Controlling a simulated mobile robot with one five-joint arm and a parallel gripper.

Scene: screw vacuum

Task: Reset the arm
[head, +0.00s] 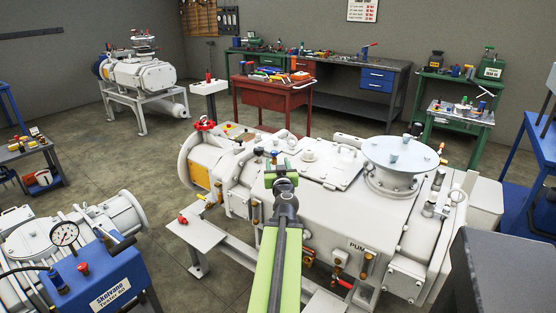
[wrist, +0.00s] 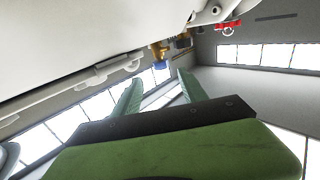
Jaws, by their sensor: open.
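My gripper (head: 283,172) is in the middle of the head view, at the end of my green arm. It appears in front of the large white vacuum pump (head: 330,205). In the wrist view, the two green fingers of my gripper (wrist: 160,76) stand apart with nothing between them. The pump's white body (wrist: 70,40) fills the upper left of the wrist view. A brass and blue fitting (wrist: 160,55) on it shows beyond the fingers. I cannot tell the exact gap between gripper and pump.
A blue tester box with a gauge (head: 100,280) and a second white pump (head: 85,222) stand at the lower left. A red workbench (head: 270,100) stands behind the pump. A dark grey block (head: 500,270) is at the lower right. Open floor (head: 110,165) lies at the left.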

